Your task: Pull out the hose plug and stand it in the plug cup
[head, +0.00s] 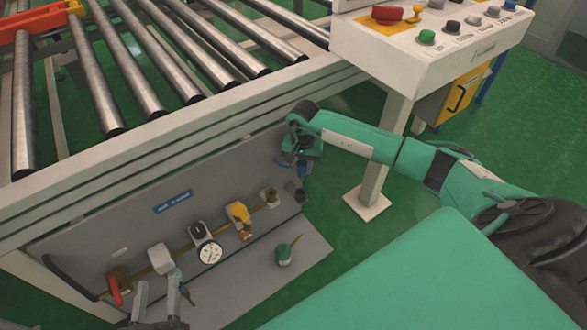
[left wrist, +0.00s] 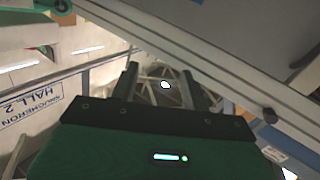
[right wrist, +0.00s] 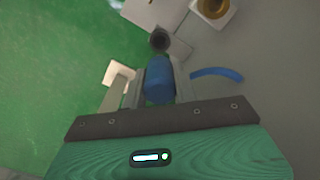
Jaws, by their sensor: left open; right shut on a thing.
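The blue hose plug (right wrist: 158,82) is between the fingers of my right gripper (right wrist: 156,88), which is shut on it. In the head view my right gripper (head: 301,160) is at the right end of the grey panel, with the blue plug (head: 302,172) below it. The dark round plug cup (right wrist: 160,40) is just ahead of the plug; in the head view the cup (head: 299,194) is below it. I cannot tell whether plug and cup touch. The brass socket (right wrist: 212,6) is empty. My left gripper (head: 158,292) is open and empty; its fingers also show in the left wrist view (left wrist: 162,85).
The grey panel carries a red-handled valve (head: 115,289), a gauge (head: 209,253) and a yellow valve (head: 237,212). A green oil can (head: 283,256) stands on the plate in front. Rollers (head: 150,60) lie above; a control box (head: 425,40) stands at right.

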